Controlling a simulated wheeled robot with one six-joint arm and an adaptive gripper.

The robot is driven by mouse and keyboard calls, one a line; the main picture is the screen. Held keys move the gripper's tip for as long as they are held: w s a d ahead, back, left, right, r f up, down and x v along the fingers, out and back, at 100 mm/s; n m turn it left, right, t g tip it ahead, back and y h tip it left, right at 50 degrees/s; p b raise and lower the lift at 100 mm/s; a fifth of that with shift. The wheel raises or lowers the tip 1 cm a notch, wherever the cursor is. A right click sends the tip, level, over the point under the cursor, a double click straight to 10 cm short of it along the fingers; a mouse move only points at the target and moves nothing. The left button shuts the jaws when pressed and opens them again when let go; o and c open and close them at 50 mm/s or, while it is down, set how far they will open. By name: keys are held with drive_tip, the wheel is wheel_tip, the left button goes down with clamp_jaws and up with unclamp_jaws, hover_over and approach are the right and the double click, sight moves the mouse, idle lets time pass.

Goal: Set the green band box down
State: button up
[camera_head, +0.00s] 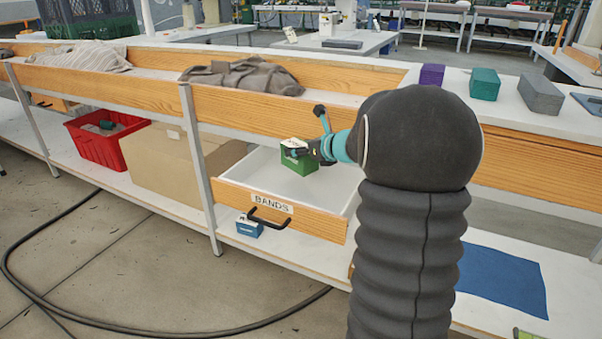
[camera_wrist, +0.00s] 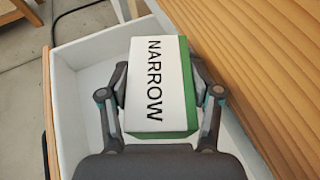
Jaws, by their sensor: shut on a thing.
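The green band box (camera_head: 298,162) has a white top lettered NARROW and green sides. It also shows in the wrist view (camera_wrist: 158,85), between the two fingers. My gripper (camera_head: 312,150) is shut on it, with one finger on each side; the gripper shows in the wrist view (camera_wrist: 160,100) too. The box is over the open drawer (camera_head: 345,185), which is white inside and labelled BANDS on its wooden front. I cannot tell whether the underside of the box touches the drawer floor. The drawer floor around the box looks bare.
A blue box (camera_head: 249,227) sits on the lower shelf under the drawer. A red crate (camera_head: 100,150) and a cardboard box (camera_head: 160,165) stand on that shelf at left. A blue mat (camera_head: 500,280) lies at right. Purple, green and grey blocks (camera_head: 540,94) line the bench top.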

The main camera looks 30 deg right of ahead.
sight(301, 168)
drive_tip(key=shift+f+b, duration=0.5)
drive_tip(key=shift+f, duration=2.8)
drive_tip(key=shift+f, duration=0.15)
drive_tip(key=o, duration=1.4)
drive_tip(key=shift+c, duration=0.2)
drive_tip(key=v, duration=1.2)
drive_tip(key=s+a+r+m+h, duration=0.2)
drive_tip(key=a+r+m+h, duration=0.15)
drive_tip(key=m, duration=0.65)
drive_tip(key=s+a+r+m+h, duration=0.25)
drive_tip(key=r+m+h, duration=0.2)
drive_tip(key=m, duration=0.55)
drive_tip(key=s+a+f+m+g+y, duration=0.2)
drive_tip(key=s+a+f+m+g, duration=0.1)
drive_tip(key=s+a+m, duration=0.5)
drive_tip(key=s+a+f+m+g+y, duration=0.2)
drive_tip(key=s+a+f+m+g, duration=0.2)
drive_tip(key=s+m, duration=0.7)
drive_tip(key=s+a+f, duration=0.2)
drive_tip(key=s+a, duration=0.2)
drive_tip(key=shift+a+y, duration=0.3)
drive_tip(key=shift+a, duration=0.05)
